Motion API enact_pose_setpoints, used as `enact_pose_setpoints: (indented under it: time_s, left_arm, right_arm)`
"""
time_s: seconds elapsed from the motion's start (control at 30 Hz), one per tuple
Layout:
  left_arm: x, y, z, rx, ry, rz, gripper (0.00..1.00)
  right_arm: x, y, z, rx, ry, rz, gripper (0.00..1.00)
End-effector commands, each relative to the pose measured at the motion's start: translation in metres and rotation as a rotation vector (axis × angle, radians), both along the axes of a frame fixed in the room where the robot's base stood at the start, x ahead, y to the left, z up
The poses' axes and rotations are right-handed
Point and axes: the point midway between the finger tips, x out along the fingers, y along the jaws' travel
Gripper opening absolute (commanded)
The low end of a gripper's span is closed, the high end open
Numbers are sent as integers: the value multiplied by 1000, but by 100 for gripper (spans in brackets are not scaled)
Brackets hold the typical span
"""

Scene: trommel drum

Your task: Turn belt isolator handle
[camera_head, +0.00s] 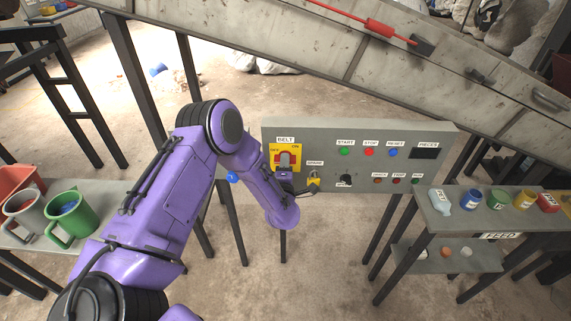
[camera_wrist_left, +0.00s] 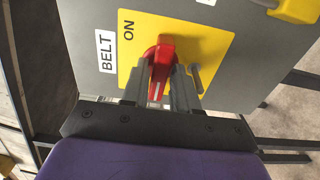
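The belt isolator is a yellow plate (camera_head: 295,149) under a BELT label on the grey control panel, with OFF at left and ON at right. In the left wrist view the plate (camera_wrist_left: 215,45) carries a red handle (camera_wrist_left: 162,52). The handle runs roughly up and down there, in line with the BELT lettering. My left gripper (camera_head: 286,164) is at the plate. Its two grey fingers (camera_wrist_left: 162,88) lie on either side of the handle and appear closed on it. The fingers hide part of the handle. My right gripper is in neither view.
A yellow padlock (camera_head: 313,181) hangs just right of the isolator. The panel (camera_head: 400,143) also has coloured buttons, a black knob (camera_head: 346,180) and a display. A feed shelf (camera_head: 431,211) with containers stands at right. A conveyor frame (camera_head: 330,50) slopes behind.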

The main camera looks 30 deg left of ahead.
Motion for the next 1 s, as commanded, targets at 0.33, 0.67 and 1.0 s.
enact_pose_setpoints:
  time_s: [0.33, 0.67, 1.0]
  left_arm:
    - [0, 0, 0, 1, 2, -1, 0]
    - [0, -1, -1, 75, 46, -3, 0]
    - [0, -2, -2, 313, 193, -6, 0]
  right_arm:
    - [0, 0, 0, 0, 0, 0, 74]
    - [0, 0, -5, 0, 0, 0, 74]
    - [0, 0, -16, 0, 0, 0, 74]
